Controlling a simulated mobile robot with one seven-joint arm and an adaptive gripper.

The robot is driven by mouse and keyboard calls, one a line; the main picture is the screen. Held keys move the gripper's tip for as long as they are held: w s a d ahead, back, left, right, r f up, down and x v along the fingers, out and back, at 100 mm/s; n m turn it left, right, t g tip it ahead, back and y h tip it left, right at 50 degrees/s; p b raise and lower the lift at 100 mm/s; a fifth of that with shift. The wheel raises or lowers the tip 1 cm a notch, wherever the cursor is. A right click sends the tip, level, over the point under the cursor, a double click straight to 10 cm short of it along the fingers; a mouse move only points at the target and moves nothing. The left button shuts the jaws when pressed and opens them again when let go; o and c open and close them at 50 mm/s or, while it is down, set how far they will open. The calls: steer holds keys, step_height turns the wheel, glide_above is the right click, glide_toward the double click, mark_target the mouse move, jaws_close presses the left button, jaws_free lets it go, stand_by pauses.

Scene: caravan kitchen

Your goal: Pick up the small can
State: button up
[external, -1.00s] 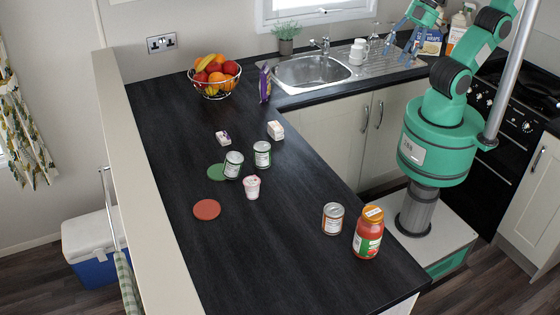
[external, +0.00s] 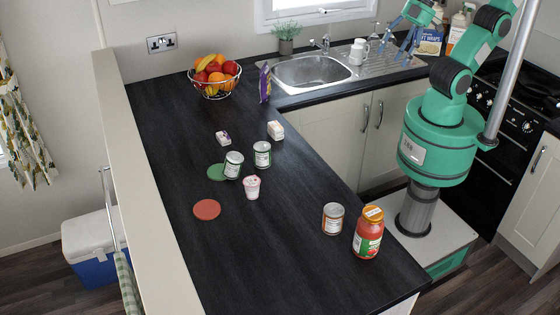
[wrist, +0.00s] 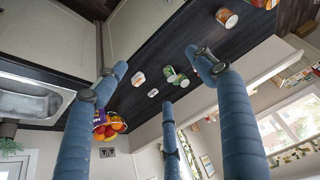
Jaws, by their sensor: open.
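Three cans stand on the dark worktop (external: 265,230). Two pale green-labelled cans, one on the left (external: 233,164) and one on the right (external: 262,154), stand close together mid-counter. An orange-and-white can (external: 333,218) stands beside a red jar (external: 368,233) near the front right; I cannot tell which is the small can. My gripper (external: 397,45) is open and empty above the sink side, well away from the cans. In the wrist view its blue fingers (wrist: 163,80) are spread, with the green cans (wrist: 172,75) and orange-labelled can (wrist: 227,17) far beyond.
A pink-and-white cup (external: 252,188) stands close to the green cans. A green disc (external: 216,171), a red disc (external: 207,210) and two small boxes lie around them. A fruit bowl (external: 214,82), purple packet (external: 265,83) and sink (external: 313,72) are farther back. The front left worktop is clear.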

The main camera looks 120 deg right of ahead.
steer(key=w+d+r+h, duration=0.1)
steer(key=w+d, duration=0.1)
steer(key=w, duration=1.2)
steer(key=m+g+h+p, duration=0.1)
steer(key=m+p, duration=0.1)
steer(key=p, duration=0.1)
glide_above(236, 157)
steer(key=s+a, duration=0.2)
steer(key=s, duration=0.2)
step_height(236, 157, down, 23)
steer(key=shift+f, duration=0.15)
steer(key=shift+w+d+f, duration=0.1)
steer(key=shift+d, duration=0.05)
steer(key=shift+b+x, duration=0.5)
steer(key=shift+x, duration=3.7)
steer(key=shift+f, duration=0.1)
steer(key=shift+b+x, duration=0.3)
steer(key=shift+x, duration=2.25)
